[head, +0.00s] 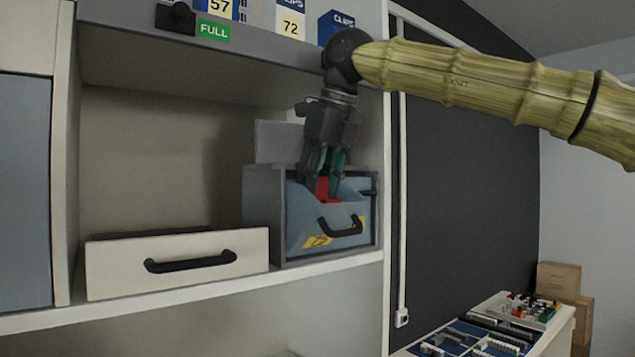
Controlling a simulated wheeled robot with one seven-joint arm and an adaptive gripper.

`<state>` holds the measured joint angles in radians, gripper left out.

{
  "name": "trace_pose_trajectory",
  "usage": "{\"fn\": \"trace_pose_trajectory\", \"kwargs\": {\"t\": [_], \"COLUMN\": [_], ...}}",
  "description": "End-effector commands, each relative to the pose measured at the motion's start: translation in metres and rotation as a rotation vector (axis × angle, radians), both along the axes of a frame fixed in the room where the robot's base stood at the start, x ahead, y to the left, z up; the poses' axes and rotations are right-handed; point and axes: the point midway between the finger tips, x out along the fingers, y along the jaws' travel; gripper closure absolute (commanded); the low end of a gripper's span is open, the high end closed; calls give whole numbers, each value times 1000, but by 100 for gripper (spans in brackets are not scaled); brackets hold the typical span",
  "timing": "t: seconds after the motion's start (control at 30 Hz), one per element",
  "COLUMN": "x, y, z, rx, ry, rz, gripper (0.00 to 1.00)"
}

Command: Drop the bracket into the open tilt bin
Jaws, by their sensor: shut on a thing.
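The open tilt bin (305,218) is blue-grey, with a black handle and a yellow number label on its front. Its front leans outward from a grey housing on the shelf. My gripper (324,188) points down at the bin's open mouth. It is shut on a small red piece, which I take to be the bracket (325,189). The red piece shows between the fingertips, behind or just above the front's upper rim. The fingers and the rim hide its full shape, and I cannot tell whether it touches the bin.
A white drawer (110,270) with a black handle stands left of the bin. The upper shelf (130,48) carries numbered boxes and a green FULL sign (214,31). A white upright (386,230) stands close right of the bin. A table with trays is at lower right.

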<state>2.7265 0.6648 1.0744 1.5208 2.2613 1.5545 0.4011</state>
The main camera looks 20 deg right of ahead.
Motion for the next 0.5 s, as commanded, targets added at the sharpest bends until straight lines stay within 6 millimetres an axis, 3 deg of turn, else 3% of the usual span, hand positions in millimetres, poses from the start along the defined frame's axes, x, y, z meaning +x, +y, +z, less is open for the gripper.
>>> {"fn": "trace_pose_trajectory", "kwargs": {"t": [0.03,0.13,0.5], "x": [0,0,0], "y": [0,0,0], "z": [0,1,5], "rx": [0,0,1], "ry": [0,-1,-1], "rz": [0,0,-1], "gripper": [63,47,47]}}
